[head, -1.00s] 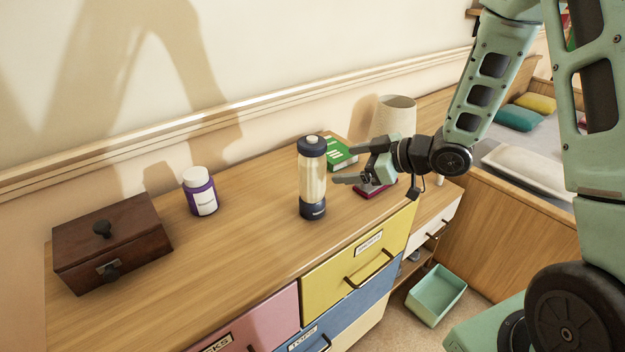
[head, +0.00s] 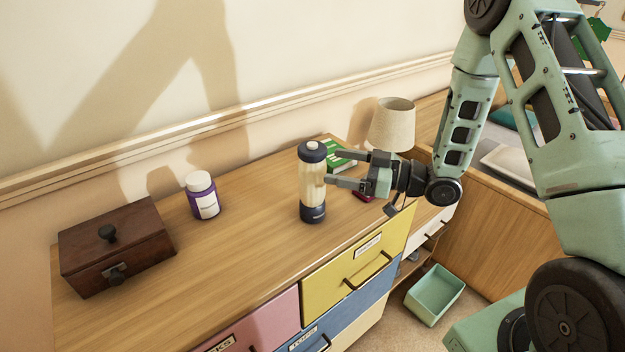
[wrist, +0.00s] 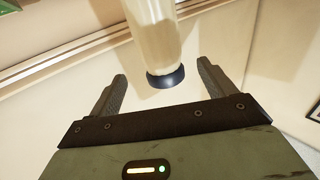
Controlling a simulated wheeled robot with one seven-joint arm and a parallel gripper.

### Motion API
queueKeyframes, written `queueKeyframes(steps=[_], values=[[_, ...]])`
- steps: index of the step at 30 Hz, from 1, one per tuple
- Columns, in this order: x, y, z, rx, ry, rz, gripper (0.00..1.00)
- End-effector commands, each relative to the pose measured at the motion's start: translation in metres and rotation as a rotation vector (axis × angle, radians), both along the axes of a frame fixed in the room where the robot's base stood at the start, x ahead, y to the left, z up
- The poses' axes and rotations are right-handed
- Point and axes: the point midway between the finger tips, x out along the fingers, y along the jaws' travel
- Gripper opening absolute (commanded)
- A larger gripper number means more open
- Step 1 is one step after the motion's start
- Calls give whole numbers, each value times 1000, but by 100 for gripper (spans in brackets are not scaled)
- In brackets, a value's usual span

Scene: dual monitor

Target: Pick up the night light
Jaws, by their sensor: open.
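A tall cylinder with a cream body and navy top and base, which I take for the night light (head: 311,182), stands upright on the wooden dresser top. My gripper (head: 336,168) is open just to its right, at mid-height, with its fingers pointing left toward the body. The lower fingertip overlaps the cylinder's right edge in the head view. In the wrist view the cylinder (wrist: 155,35) lies in line with the gap between the two fingers (wrist: 162,70), its dark end toward me. I cannot tell whether any finger touches it.
On the dresser top (head: 250,240) are a purple bottle with a white cap (head: 203,196) and a dark wooden box (head: 115,246) to the left. A green box (head: 338,150) and a cream-shaded lamp (head: 391,127) stand behind my gripper. A teal bin (head: 434,294) is on the floor.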

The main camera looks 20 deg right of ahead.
Motion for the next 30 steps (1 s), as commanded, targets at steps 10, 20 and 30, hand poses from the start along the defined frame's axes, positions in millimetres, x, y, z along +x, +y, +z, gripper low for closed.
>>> queueKeyframes(steps=[10,20,30], values=[[21,30,0,0,1,1,83],[45,66,-4,-1,0,1,83],[49,71,-6,-1,1,-1,77]])
